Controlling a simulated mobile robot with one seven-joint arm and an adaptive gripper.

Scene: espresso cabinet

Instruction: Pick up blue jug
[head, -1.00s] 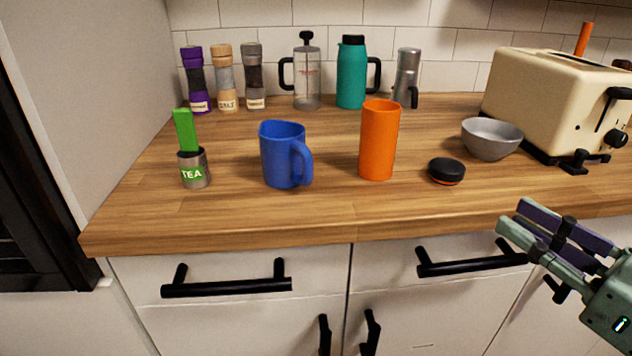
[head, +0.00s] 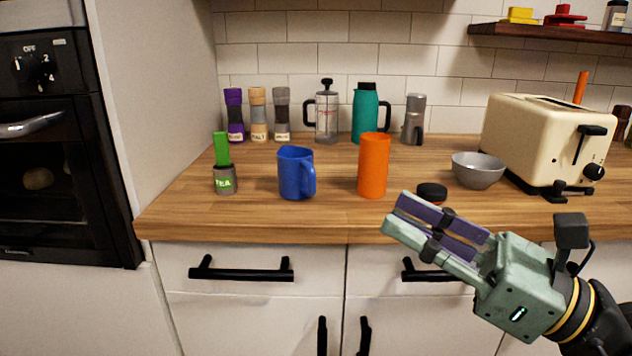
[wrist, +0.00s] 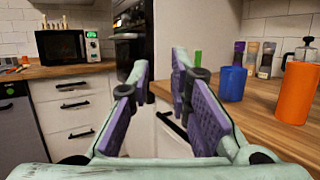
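The blue jug (head: 294,174) stands upright on the wooden counter, its handle toward the right and front. It also shows in the wrist view (wrist: 231,84), right of my gripper's fingers. My gripper (head: 393,214) is in front of the counter's edge, to the right of the jug and apart from it. In the wrist view its two fingers (wrist: 157,100) are spread, with nothing between them.
A black round lid (head: 432,192), grey bowl (head: 478,170) and cream toaster (head: 530,142) are further right. Shakers and a teal flask (head: 365,115) line the wall.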

